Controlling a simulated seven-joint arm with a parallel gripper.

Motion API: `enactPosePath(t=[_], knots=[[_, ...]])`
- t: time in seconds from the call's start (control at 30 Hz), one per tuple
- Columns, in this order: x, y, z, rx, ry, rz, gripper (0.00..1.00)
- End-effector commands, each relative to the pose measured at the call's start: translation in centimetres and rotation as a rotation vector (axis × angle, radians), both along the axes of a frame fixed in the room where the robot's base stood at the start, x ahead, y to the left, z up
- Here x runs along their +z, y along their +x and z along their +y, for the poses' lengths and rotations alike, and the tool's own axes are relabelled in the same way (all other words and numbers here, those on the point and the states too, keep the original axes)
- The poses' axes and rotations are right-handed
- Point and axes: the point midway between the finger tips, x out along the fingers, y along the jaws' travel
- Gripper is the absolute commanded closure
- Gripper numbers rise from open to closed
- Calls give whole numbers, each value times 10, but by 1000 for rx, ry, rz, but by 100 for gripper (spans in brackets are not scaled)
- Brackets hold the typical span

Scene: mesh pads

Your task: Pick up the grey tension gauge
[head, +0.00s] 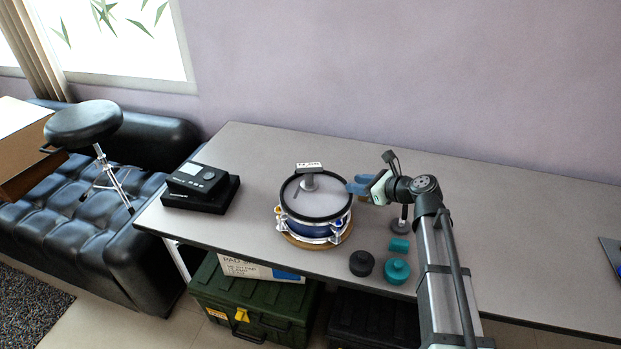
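The blue drum (314,231) with a pale head and black rim sits on a round wooden base on the table. My gripper (352,185) has blue fingers and reaches in from the right, by the drum's right rim and apart from the gauge. From this angle the gap between the fingers is not clear. Nothing is clearly seen between them.
A black module (198,181) lies on the grey table (500,210) at left. Near the front edge are a black knob-like piece (361,263), a teal one (397,271) and a small teal block (399,244). A dark round-based item (400,227) stands partly behind my arm.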

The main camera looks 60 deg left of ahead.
Motion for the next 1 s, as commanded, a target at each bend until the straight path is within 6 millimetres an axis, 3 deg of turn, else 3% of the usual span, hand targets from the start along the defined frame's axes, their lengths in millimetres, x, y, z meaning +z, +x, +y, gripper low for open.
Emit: enactPosePath(t=[0.1, 0.2, 0.37, 0.73, 1.0], knots=[[4, -24, 8, 14, 8, 63, 65], [4, -31, 12, 17, 10, 86, 65], [1, -35, 23, 17, 11, 90, 65], [-22, -54, 75, 18, 11, 88, 65], [-29, -61, 89, 17, 11, 86, 65]])
